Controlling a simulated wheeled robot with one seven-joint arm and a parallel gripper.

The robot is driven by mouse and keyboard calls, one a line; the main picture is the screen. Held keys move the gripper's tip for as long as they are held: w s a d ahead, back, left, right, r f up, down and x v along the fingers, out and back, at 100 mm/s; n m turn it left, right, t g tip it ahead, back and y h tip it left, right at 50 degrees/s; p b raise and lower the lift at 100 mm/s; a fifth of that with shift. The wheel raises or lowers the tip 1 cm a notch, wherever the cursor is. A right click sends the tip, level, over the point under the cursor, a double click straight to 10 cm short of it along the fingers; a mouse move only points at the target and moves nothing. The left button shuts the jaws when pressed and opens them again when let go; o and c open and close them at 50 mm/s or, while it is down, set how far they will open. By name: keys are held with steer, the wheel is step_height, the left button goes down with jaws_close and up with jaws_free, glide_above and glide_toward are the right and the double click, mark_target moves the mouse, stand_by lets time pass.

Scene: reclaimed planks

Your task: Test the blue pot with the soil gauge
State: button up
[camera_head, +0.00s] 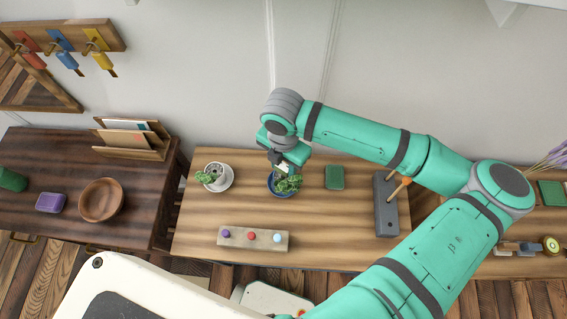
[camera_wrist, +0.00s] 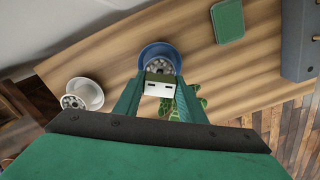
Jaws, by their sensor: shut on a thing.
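The blue pot (camera_head: 271,188) with a leafy green plant stands on the plank table; its rim and dark soil with pale specks show in the wrist view (camera_wrist: 145,54). My gripper (camera_head: 287,168) is directly above it, pointing down. In the wrist view my gripper (camera_wrist: 160,92) is shut on a small white block with two dark windows, which looks like the soil gauge's head (camera_wrist: 160,85). The gauge's lower part is hidden behind its head, so I cannot tell whether it touches the soil. Leaves (camera_wrist: 195,103) show beside the right finger.
A white pot on a saucer (camera_head: 218,178) stands left of the blue pot. A green box (camera_head: 334,177) and a grey block with upright wooden-handled tools (camera_head: 386,212) stand right.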

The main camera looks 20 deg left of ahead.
steer(key=shift+f, duration=0.55)
steer(key=o, duration=1.2)
steer(key=shift+o, duration=0.2)
steer(key=shift+r, duration=0.15)
step_height(320, 180, up, 11)
steer(key=shift+s+f, duration=0.1)
steer(key=shift+f, duration=0.1)
steer(key=shift+r, duration=0.1)
step_height(320, 180, up, 9)
stand_by(1.4)
